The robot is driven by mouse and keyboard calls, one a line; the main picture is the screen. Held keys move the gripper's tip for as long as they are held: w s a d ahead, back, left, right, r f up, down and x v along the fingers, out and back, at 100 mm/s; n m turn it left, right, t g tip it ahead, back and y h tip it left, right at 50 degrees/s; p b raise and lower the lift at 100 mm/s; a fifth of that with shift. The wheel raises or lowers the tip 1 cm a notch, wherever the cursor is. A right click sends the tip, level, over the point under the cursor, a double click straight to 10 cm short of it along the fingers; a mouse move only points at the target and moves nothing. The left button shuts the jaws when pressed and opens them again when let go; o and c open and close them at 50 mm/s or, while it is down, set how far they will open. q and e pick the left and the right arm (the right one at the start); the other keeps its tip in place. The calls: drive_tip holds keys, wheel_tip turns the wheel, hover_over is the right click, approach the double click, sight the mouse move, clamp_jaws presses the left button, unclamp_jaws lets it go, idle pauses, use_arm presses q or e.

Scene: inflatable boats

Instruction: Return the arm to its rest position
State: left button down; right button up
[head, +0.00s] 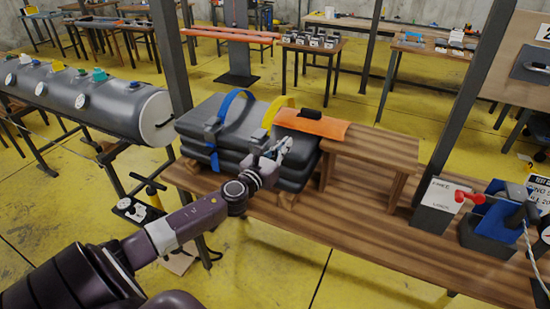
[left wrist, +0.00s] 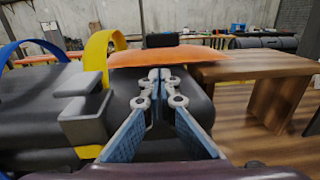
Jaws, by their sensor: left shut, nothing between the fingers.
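My left arm (head: 190,225) reaches in from the lower left in the head view. Its gripper (head: 284,148) is at the front right of a stack of dark grey folded boats (head: 232,160). The fingers of this gripper (left wrist: 157,82) are shut with nothing between them, in front of an orange sheet (left wrist: 165,58). Whether they touch the boat stack cannot be told. The orange sheet (head: 318,126) lies over the right part of the stack's top, with a small black object (head: 313,114) on it. My right gripper is not in view.
The stack sits on a wooden bench (head: 350,235) beside a raised wooden shelf (head: 380,150). A blue strap (head: 222,108) and a yellow strap (head: 272,112) arch above the stack. A dark post (head: 170,60) stands behind left. A grey box (head: 437,205) is at right.

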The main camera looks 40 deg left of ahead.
use_arm(q)
drive_tip(key=s+d+b, duration=0.1)
drive_tip(key=s, duration=0.5)
drive_tip(key=shift+s+d+r, duration=0.15)
drive_tip(key=shift+s+r, duration=0.1)
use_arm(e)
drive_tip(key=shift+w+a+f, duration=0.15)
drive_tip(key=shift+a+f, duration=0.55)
